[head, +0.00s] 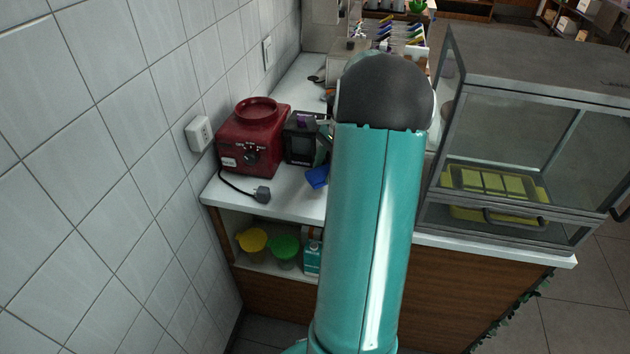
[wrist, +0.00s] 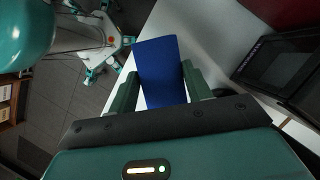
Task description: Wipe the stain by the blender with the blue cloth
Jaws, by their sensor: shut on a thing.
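The blue cloth (wrist: 160,62) is between the two fingers of my gripper (wrist: 159,74) in the wrist view, and my gripper is shut on it. In the head view the cloth (head: 316,178) shows just left of my arm, at the white counter. My arm hides most of the gripper there. The red blender base (head: 252,143) stands on the counter against the tiled wall, left of the cloth. I cannot make out a stain in either view; my arm covers part of the counter.
A dark boxy device (head: 301,140) stands just right of the blender. A black plug (head: 262,195) and its cord lie on the counter (head: 225,195) in front of the blender. A glass display case (head: 530,130) stands at right. Lidded containers (head: 285,249) sit on the shelf below.

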